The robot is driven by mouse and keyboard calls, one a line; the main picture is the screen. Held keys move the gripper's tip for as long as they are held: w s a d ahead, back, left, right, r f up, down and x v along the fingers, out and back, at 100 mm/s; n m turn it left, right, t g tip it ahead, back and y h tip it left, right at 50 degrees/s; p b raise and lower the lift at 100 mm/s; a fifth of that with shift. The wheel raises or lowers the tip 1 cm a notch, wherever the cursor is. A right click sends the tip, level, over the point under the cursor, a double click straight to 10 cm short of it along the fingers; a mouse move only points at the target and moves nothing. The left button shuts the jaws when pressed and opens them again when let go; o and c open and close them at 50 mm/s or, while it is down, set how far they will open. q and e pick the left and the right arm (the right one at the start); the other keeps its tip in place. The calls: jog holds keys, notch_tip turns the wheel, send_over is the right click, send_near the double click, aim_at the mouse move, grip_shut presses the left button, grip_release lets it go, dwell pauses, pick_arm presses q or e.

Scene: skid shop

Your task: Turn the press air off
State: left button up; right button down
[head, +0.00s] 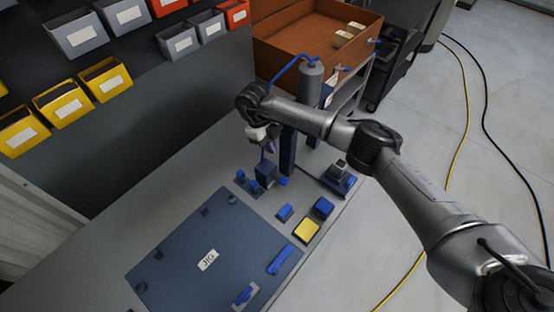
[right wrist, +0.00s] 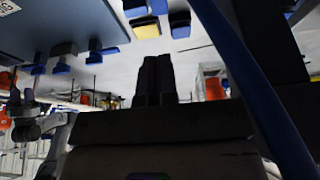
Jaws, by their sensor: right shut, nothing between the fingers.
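The press stands at the back of the bench, with a dark blue column (head: 288,150), a grey cylinder (head: 311,84) on top and a blue air hose (head: 285,72). A dark blue block with bright blue knobs (head: 265,174) stands near the column's foot; I cannot tell which part is the air valve. My right gripper (head: 268,146) hangs just above this block, partly hidden by its wrist, apart from it as far as I can tell. In the right wrist view its fingers (right wrist: 154,78) are together and empty.
A blue JIG plate (head: 205,235) lies on the grey bench. A yellow block (head: 306,230) and small blue blocks (head: 323,207) sit beside it. An orange-brown bin (head: 300,45) stands behind. Yellow and grey bins (head: 62,102) hang at left. Cables (head: 463,100) cross the floor.

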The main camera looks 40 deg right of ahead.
aim_at(285, 180)
jog(key=b+x, duration=0.3)
jog(key=x, duration=0.8)
jog(key=shift+f+b, duration=0.25)
jog(key=shift+b, duration=0.05)
jog(key=shift+x, duration=0.85)
